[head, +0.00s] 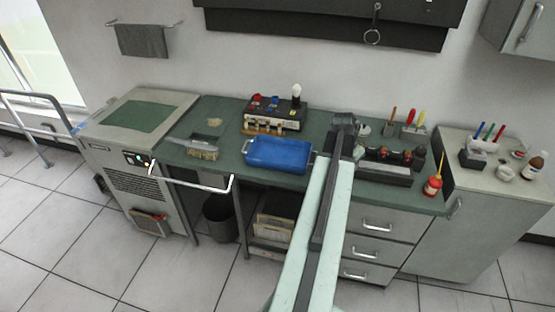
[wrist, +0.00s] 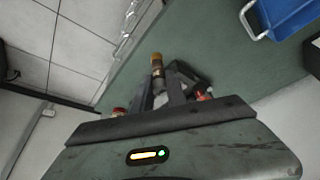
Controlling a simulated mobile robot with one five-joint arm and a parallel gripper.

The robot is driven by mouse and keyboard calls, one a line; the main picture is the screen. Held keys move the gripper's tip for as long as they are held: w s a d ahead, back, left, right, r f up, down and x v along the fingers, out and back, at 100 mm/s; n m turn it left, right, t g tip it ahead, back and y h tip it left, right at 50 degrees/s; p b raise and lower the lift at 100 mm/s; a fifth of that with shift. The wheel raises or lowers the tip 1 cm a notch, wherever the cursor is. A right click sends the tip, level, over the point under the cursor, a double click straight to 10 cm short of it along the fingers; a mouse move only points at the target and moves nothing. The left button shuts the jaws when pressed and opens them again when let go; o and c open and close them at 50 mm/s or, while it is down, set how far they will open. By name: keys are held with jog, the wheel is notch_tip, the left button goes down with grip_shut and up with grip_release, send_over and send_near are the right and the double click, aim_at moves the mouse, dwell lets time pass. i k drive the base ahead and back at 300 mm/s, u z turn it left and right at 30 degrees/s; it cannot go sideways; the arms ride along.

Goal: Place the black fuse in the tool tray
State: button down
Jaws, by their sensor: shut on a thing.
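My gripper (head: 345,122) is above the green bench in the head view, to the right of the blue tray (head: 278,152). In the wrist view my gripper (wrist: 162,82) is shut on a dark cylinder with a brass-coloured end, which looks like the black fuse (wrist: 157,66). The fingers hide part of it. In the head view I cannot make out the fuse at the gripper. The blue tray has a handle and looks empty; it also shows at the upper right of the wrist view (wrist: 288,14).
A black rack (head: 385,172) with red and dark pieces stands right of my arm. A device with coloured knobs (head: 272,115) stands behind the tray.

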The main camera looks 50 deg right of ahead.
aim_at(283, 162)
jog(key=z, duration=0.05)
jog(key=i, duration=1)
jog(key=u, duration=0.05)
